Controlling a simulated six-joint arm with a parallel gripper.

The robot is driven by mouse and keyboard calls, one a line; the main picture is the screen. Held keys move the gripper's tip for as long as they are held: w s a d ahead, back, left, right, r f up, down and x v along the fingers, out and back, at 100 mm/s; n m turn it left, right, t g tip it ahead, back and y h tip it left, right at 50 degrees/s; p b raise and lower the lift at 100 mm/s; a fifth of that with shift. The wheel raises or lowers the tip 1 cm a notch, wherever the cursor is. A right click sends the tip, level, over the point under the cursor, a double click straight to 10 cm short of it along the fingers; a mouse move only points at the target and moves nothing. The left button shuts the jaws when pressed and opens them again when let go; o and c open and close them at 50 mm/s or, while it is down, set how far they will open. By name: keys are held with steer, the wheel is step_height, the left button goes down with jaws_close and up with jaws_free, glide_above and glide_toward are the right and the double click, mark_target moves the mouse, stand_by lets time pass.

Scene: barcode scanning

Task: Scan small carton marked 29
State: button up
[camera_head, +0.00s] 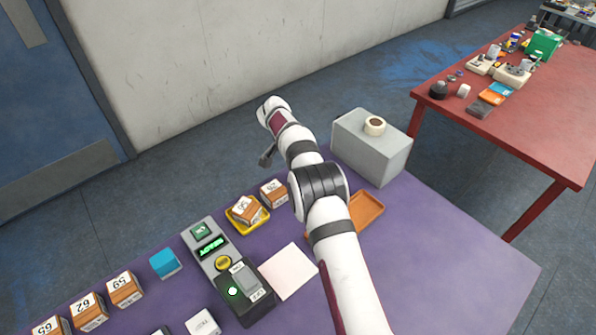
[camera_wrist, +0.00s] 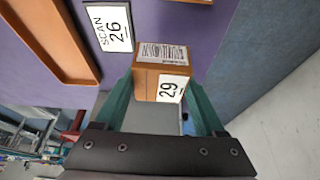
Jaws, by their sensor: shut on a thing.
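The small carton marked 29 (camera_wrist: 160,86) is brown, with a white number label and a barcode label on neighbouring faces. It shows in the wrist view between the green fingers of my gripper (camera_wrist: 159,92), which is shut on it. In the head view my gripper is a small dark shape beyond the table's back edge, and I cannot make out the carton there. A grey scanning device with a green lit display (camera_head: 211,247) and a yellow button (camera_head: 223,263) stands on the purple table, apart from the gripper.
A yellow tray (camera_head: 262,222) holds a carton, with another carton (camera_head: 273,193) beside it. My arm partly hides an orange tray (camera_head: 367,211). A grey box (camera_head: 375,155) bears a tape roll. The table's right side is clear.

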steer(key=s+d+r, duration=0.3)
steer(key=d+r, duration=0.3)
steer(key=d, duration=0.3)
steer(key=s+a, duration=0.5)
steer(key=s, duration=0.6)
steer(key=s+a, duration=0.4)
steer(key=s, duration=0.6)
steer(key=shift+n, duration=0.3)
step_height(320, 180, down, 8)
steer(key=shift+s+a+f, duration=0.1)
step_height(320, 180, up, 9)
